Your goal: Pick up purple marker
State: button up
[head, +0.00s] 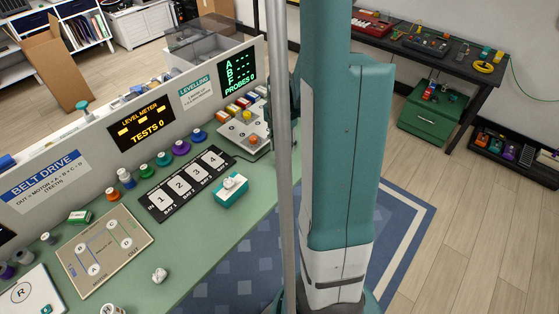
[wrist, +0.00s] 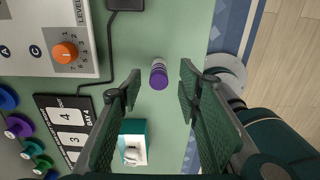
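The purple marker (wrist: 159,76) shows in the wrist view as a short cylinder with a purple end and a whitish far part, on the green table top. My gripper (wrist: 160,82) is open, with one dark ridged finger on each side of the marker in the picture. I see no contact between the fingers and the marker; the height gap is hard to judge. In the head view I cannot make out the marker or my gripper; my teal arm blocks part of that view.
A teal box with a white top piece (wrist: 132,148) lies near the left finger; it also shows in the head view (head: 231,190). A panel with an orange knob (wrist: 66,52) and a black cable lie left of the marker. The table edge is to its right.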

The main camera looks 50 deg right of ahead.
aim_at(280, 159)
jog(key=shift+f, duration=0.6)
jog(key=shift+w+a+f+b, duration=0.1)
jog(key=shift+f+b, duration=0.25)
jog(key=shift+f, duration=0.95)
jog(key=shift+a+f+b, duration=0.1)
jog(key=shift+f+b, duration=0.25)
jog(key=shift+f, duration=0.95)
jog(key=c, duration=0.9)
